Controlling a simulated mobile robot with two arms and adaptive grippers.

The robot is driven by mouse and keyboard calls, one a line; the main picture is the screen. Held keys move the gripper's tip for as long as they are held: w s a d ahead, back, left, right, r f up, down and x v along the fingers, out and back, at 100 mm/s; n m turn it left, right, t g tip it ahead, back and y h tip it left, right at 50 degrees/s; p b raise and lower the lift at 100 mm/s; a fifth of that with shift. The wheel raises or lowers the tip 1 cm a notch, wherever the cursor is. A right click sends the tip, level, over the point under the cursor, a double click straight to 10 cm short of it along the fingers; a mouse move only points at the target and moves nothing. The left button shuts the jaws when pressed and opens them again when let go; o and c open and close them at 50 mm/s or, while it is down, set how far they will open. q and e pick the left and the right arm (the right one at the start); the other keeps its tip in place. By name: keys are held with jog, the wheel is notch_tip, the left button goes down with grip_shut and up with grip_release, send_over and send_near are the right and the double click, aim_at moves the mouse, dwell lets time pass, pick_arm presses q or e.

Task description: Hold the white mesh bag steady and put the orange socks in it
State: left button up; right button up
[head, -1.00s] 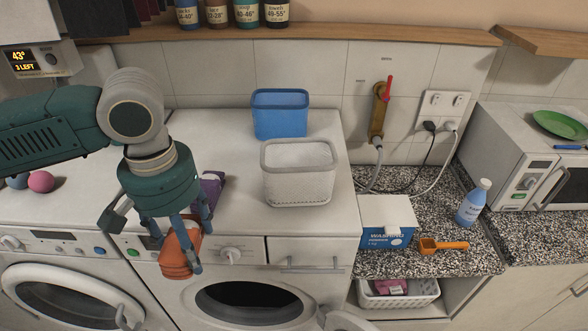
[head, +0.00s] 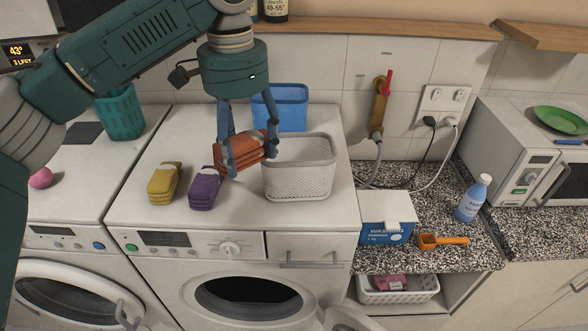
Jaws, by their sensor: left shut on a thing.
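The orange socks (head: 241,153) are a folded bundle held by my left gripper (head: 248,160), which is shut on them. They are at the left rim of the white mesh bag (head: 298,184), overlapping its edge in the picture; I cannot tell whether they touch it. The white mesh bag stands upright and open on top of the washing machine, and it looks empty as far as I can see. My right gripper is not in view.
Yellow socks (head: 164,184) and purple socks (head: 205,188) lie left of the bag. A blue basket (head: 281,108) stands behind it, and a teal basket (head: 121,113) stands at the left. A washing powder box (head: 386,218) is on the counter at the right.

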pick_arm(q)
jog(key=shift+w+d+r+m, duration=3.2)
jog(key=shift+w+m, duration=0.2)
jog(key=shift+w, duration=0.75)
notch_tip(320, 180, down, 4)
jog(key=shift+w+f+b, duration=0.1)
jog(key=shift+b, duration=1.05)
